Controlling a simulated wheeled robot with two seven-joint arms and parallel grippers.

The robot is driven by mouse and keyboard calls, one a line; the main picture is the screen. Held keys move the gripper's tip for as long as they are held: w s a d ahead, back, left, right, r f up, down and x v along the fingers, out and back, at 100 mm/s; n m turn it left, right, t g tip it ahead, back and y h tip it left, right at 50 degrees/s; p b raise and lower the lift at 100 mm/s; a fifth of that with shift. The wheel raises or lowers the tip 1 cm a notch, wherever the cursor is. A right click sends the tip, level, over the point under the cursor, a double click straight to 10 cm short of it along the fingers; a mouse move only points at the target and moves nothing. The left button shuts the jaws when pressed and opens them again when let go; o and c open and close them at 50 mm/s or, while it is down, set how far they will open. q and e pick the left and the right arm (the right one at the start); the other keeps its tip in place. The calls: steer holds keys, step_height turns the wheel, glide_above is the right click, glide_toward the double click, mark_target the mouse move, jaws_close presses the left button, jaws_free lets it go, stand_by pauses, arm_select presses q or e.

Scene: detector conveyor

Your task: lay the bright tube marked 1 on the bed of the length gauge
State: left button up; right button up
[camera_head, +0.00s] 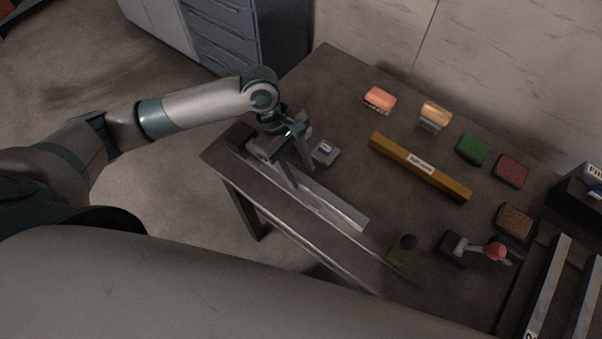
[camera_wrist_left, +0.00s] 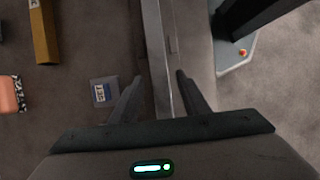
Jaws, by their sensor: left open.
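A long light-grey metal bar (camera_head: 345,213) lies along the table's near-left edge, beside a small readout (camera_head: 325,152) with a blue-and-white label. I take this as the length gauge; I cannot tell how much of the bar is bright tube and how much is bed, and no mark 1 is legible. My left gripper (camera_head: 302,178) is open over it, with one finger on each side. In the left wrist view the bar (camera_wrist_left: 155,40) runs between the spread fingertips (camera_wrist_left: 159,76). My right gripper is not in view.
A yellow bar (camera_head: 420,168) with a white label lies mid-table. Two pale bars (camera_head: 545,285) (camera_head: 582,300) lie at the lower right; one bears a mark like 2. Orange (camera_head: 380,98), green (camera_head: 473,149) and red (camera_head: 511,170) blocks and a red-knobbed device (camera_head: 495,252) stand around.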

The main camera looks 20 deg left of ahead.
arm_select(q)
steer(key=b+v, duration=0.1)
steer(key=v, duration=0.9)
steer(key=shift+b, duration=0.4)
steer(key=shift+s, duration=0.1)
